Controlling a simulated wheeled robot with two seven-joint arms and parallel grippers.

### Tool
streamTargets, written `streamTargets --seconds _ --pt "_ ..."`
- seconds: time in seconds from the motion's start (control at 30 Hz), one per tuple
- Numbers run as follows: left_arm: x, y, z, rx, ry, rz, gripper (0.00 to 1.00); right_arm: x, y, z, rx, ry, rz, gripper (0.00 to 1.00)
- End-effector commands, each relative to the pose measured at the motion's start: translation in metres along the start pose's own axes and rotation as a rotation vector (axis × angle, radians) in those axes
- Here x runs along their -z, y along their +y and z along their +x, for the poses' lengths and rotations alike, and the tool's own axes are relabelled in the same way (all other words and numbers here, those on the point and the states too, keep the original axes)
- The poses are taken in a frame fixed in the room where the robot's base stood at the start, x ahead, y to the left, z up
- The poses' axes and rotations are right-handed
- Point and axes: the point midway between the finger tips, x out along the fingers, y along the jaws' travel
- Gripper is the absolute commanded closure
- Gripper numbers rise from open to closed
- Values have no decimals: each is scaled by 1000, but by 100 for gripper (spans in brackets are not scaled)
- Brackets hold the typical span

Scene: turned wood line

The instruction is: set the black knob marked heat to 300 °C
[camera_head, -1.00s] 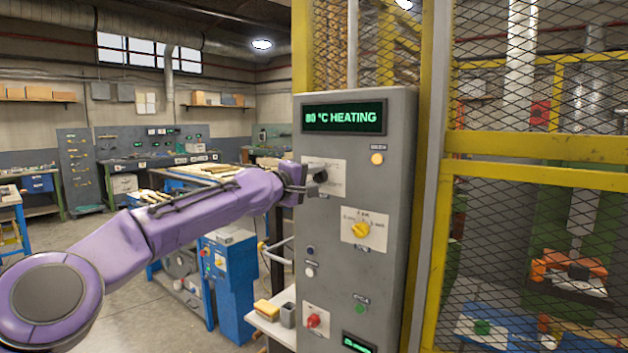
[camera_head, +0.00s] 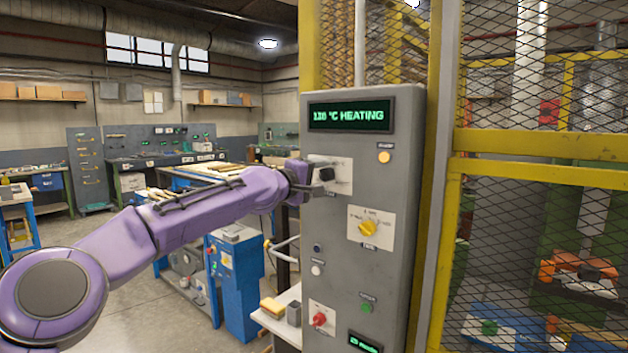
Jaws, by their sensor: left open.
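The grey control cabinet (camera_head: 390,210) stands in the middle. Its green display (camera_head: 349,115) reads about 130 °C HEATING; the middle digit is blurred. Below it is a white dial plate (camera_head: 345,176), partly covered by my left gripper (camera_head: 318,178). The gripper comes in from the left and is open at the plate, at the place of the heat knob. The black knob is mostly hidden, and I cannot tell its pointer position or whether the fingers touch it. My right gripper is not in view.
Below the plate are a yellow knob (camera_head: 368,228), a red knob (camera_head: 319,319) and a green button (camera_head: 367,308). An amber lamp (camera_head: 385,157) sits at the upper right. A yellow-framed mesh fence (camera_head: 540,145) stands on the right. A small white shelf (camera_head: 283,318) is at the lower left.

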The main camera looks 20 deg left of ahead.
Motion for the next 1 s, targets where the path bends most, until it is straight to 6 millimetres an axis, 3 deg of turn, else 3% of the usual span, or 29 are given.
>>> streamTargets --seconds 0.3,0.5,1.0 --pt "-1 -3 -68 -3 0 2 37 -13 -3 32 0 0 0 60" --pt "-1 -2 -97 -1 0 1 37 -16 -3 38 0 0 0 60" --pt "-1 -1 -102 1 -1 1 37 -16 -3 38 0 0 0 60"
